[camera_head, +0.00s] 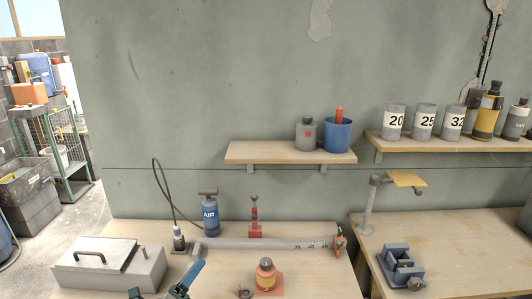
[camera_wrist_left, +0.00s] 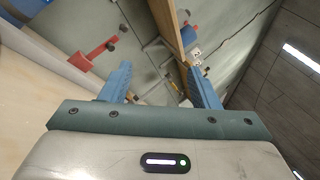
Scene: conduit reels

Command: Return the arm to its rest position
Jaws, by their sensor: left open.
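My left gripper (camera_head: 165,283) is low in the head view, over the front of the left workbench, between the grey lidded box and the orange-based device. In the left wrist view its two blue fingers stand apart, and the space between them (camera_wrist_left: 160,78) is empty. The wrist view is tilted and looks past the fingers towards the wall and the shelf. My right gripper is in neither view.
A grey box (camera_head: 108,268), a long grey conduit (camera_head: 270,243), a blue AIR pump (camera_head: 210,216) and an orange device (camera_head: 267,278) stand near the gripper. A red stand (camera_head: 255,222) is behind. A wall shelf (camera_head: 275,152) hangs above. A vise (camera_head: 400,265) sits on the right bench.

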